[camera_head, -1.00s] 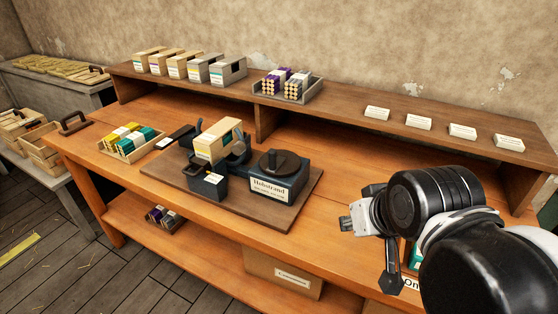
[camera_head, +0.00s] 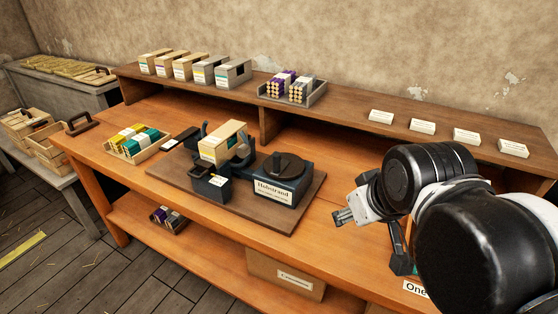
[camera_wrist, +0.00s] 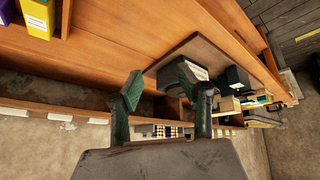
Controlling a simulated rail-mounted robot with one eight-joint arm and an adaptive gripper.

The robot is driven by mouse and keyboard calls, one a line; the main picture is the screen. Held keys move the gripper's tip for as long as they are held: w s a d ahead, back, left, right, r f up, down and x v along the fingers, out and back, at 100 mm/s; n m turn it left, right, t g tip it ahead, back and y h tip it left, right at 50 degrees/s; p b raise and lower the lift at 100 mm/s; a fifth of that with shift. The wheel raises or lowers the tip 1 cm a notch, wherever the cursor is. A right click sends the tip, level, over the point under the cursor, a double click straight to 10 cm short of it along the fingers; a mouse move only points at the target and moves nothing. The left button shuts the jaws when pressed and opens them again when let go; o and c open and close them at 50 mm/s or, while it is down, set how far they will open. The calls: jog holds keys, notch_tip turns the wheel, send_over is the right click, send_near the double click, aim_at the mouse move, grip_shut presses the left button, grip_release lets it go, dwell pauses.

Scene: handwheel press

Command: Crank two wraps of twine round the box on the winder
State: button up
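The winder stands on a dark wooden board (camera_head: 296,215) on the workbench. A pale box (camera_head: 222,150) with a window sits in its dark cradle, its near corner above a small dark block (camera_head: 211,188) with a white label. To the right is a dark housing (camera_head: 292,190) with a label, topped by a round black disc with a raised grip (camera_head: 284,162). The housing also shows in the wrist view (camera_wrist: 182,72). No twine can be made out on the box. My gripper (camera_head: 338,216) is right of the winder, apart from it. In the wrist view its fingers (camera_wrist: 161,78) are spread and empty.
A tray of coloured spools (camera_head: 135,143) sits left of the winder. The raised back shelf (camera_head: 350,120) holds several boxes, a tray of purple and grey bundles (camera_head: 292,88) and white cards. The bench between the winder and my gripper is clear.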

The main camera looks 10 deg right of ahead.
jog(key=w+a+r+n+g+p, duration=0.2)
jog(key=w+r+n+p, duration=0.2)
jog(key=w+r+n, duration=0.3)
jog(key=r+n+g+p, duration=0.1)
jog(key=n+g+p, duration=0.6)
jog(key=n, duration=1.4)
send_over(276, 154)
jog(key=p, duration=0.2)
jog(key=t, duration=0.2)
notch_tip(276, 154, down, 13)
jog(key=shift+s+f, duration=0.15)
jog(key=shift+f, duration=0.05)
grip_shut()
